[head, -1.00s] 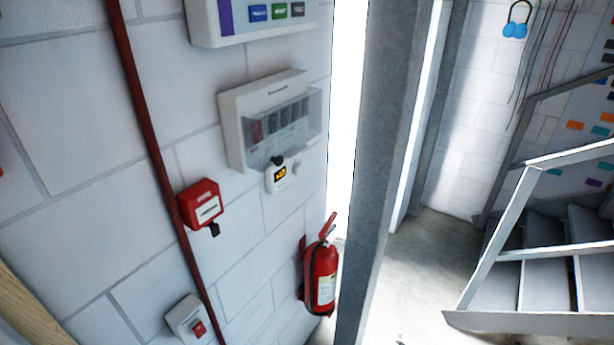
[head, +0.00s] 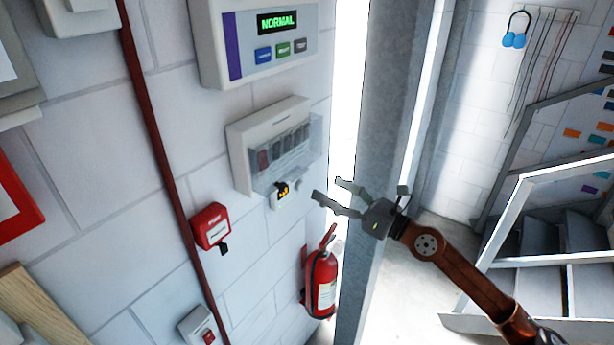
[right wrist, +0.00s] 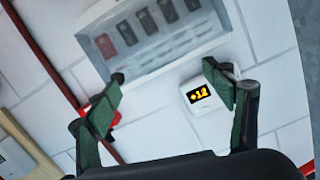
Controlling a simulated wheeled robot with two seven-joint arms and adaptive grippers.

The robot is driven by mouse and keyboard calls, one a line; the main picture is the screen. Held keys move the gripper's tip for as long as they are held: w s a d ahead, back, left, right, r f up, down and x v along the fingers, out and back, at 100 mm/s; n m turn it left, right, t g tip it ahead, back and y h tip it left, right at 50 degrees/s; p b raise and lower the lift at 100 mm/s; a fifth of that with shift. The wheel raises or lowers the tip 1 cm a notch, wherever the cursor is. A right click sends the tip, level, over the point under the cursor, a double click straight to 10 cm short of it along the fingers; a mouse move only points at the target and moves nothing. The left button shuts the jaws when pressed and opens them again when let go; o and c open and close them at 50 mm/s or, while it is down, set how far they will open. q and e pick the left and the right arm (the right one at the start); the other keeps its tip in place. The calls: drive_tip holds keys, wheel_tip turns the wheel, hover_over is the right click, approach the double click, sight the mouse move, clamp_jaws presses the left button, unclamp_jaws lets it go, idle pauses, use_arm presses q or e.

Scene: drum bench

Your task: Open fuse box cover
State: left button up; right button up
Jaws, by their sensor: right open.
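The fuse box (head: 240,152) is a white box on the brick wall with a clear cover (head: 290,153) over a row of several dark and red fuses. The cover looks closed over them. In the right wrist view the fuse box (right wrist: 105,22) fills the upper middle, with the cover (right wrist: 155,45) facing me. My right gripper (head: 328,190) is open and empty, just to the right of the cover's lower right corner in the head view. In the right wrist view its fingers (right wrist: 160,85) are spread below the cover's lower edge. My left gripper is not in view.
A small display unit (right wrist: 201,97) sits below the fuse box. An alarm panel (head: 262,42) reading NORMAL is above. A red call point (head: 211,226), a red pipe (head: 150,130) and a fire extinguisher (head: 321,280) are nearby. A grey post (head: 385,110) stands right of the wall.

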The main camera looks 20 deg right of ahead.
sight(301, 175)
drive_tip(key=w+a+n+p, duration=0.1)
drive_tip(key=w, duration=0.1)
drive_tip(key=w+a+n+g+p, duration=0.1)
drive_tip(key=w, duration=0.1)
drive_tip(key=w+a+p, duration=0.1)
drive_tip(key=shift+w+a+r+n+h, duration=0.2)
drive_tip(key=shift+w+a+n+h, duration=0.15)
drive_tip(key=shift+w+n+h, duration=0.05)
drive_tip(key=shift+w+a+f, duration=0.15)
drive_tip(key=shift+w+a, duration=0.2)
drive_tip(key=shift+w, duration=0.15)
drive_tip(key=shift+c, duration=0.5)
drive_tip(key=c, duration=1.6)
